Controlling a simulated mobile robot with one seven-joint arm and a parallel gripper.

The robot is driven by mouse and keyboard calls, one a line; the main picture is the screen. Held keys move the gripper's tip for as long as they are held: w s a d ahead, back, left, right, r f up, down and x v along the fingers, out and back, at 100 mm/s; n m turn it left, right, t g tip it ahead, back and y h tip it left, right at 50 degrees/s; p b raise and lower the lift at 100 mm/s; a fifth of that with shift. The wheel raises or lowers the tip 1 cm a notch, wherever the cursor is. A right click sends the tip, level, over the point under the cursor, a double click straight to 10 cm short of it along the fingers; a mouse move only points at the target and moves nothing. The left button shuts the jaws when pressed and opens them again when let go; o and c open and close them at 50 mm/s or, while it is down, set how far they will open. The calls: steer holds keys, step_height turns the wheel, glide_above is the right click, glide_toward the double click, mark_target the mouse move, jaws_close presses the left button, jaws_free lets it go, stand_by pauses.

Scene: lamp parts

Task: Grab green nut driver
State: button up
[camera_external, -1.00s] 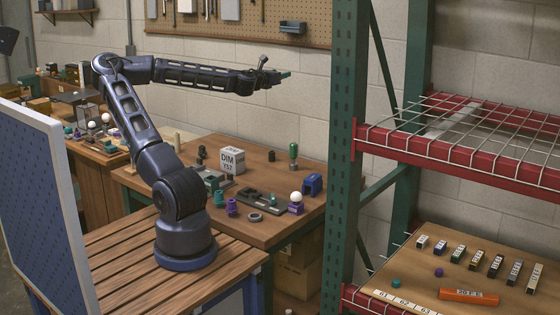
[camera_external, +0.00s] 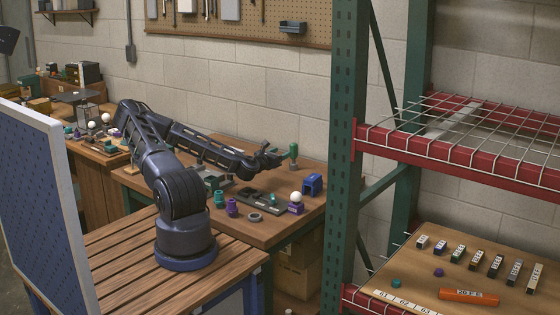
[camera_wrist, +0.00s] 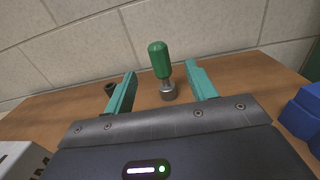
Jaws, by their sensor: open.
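The green nut driver (camera_external: 293,152) stands upright with its green handle on top, near the back of the wooden workbench. In the wrist view the nut driver (camera_wrist: 160,62) shows its green handle and metal shank, with its lower end at a grey round base on the table. My gripper (camera_external: 284,155) is low over the bench beside the nut driver. In the wrist view my gripper (camera_wrist: 161,80) has its two teal fingers apart and empty, and the nut driver appears between and beyond them. Whether the shank is within finger reach is hard to tell.
A blue object (camera_external: 312,184) is to the right of the gripper, also at the wrist view's right edge (camera_wrist: 302,112). A white ball on a purple stand (camera_external: 296,201) sits near the front right. A dark cylinder (camera_wrist: 110,89) is beside the left finger. The wall is behind.

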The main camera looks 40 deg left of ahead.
mark_target(291, 149)
steer(key=shift+f, duration=0.8)
steer(key=shift+w+f, duration=0.2)
steer(key=shift+w, duration=0.05)
steer(key=w, duration=0.5)
steer(key=shift+a, duration=0.1)
steer(key=w, duration=0.2)
steer(key=w+r, duration=0.1)
steer(key=w, duration=0.1)
steer(key=shift+w+a, duration=0.1)
steer(key=shift+a, duration=0.1)
steer(key=shift+w, duration=0.6)
steer(key=shift+c, duration=0.3)
steer(key=c, duration=1)
